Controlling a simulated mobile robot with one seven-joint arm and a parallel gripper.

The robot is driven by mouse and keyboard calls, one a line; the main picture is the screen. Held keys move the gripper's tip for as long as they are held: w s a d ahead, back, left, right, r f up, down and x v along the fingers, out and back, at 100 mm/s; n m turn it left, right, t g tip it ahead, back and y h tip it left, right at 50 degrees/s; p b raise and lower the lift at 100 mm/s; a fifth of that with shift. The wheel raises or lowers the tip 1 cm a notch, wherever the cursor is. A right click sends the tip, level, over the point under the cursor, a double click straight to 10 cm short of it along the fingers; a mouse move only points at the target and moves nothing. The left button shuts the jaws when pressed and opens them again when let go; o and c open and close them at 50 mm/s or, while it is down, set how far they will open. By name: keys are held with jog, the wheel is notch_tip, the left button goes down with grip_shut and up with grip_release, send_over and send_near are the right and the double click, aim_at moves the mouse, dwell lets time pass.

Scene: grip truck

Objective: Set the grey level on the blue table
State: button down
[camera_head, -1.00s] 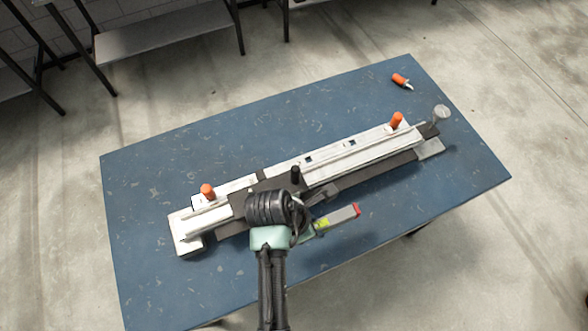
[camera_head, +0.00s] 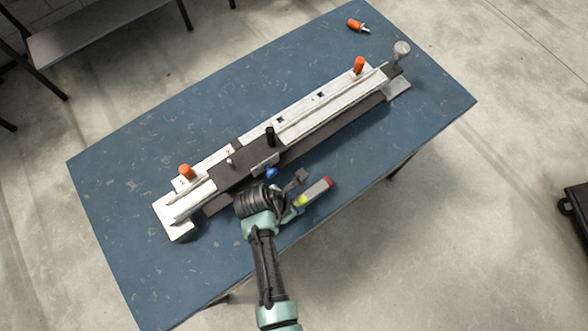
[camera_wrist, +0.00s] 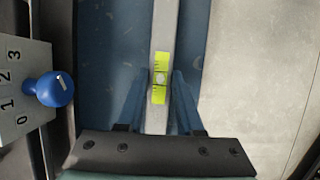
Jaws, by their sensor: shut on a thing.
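The grey level (camera_head: 314,192) is a short bar with a yellow-green vial window and a red end. In the wrist view the level (camera_wrist: 164,30) runs up from between the fingers of my gripper (camera_wrist: 160,95), which is shut on it near the vial. My gripper (camera_head: 292,206) also shows in the head view, over the front part of the blue table (camera_head: 130,185). The level appears over the table near its front edge. I cannot tell whether it touches the tabletop.
A long white and dark rail fixture (camera_head: 325,115) with orange knobs lies across the table behind my gripper. Its blue knob (camera_wrist: 55,89) and numbered plate (camera_wrist: 20,65) are close on the left. An orange-handled tool (camera_head: 357,25) lies at the far corner. The table's front right is clear.

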jog(key=shift+f, duration=0.15)
jog(key=shift+f, duration=0.15)
jog(key=c, duration=0.6)
grip_release()
jog(key=shift+o, duration=0.2)
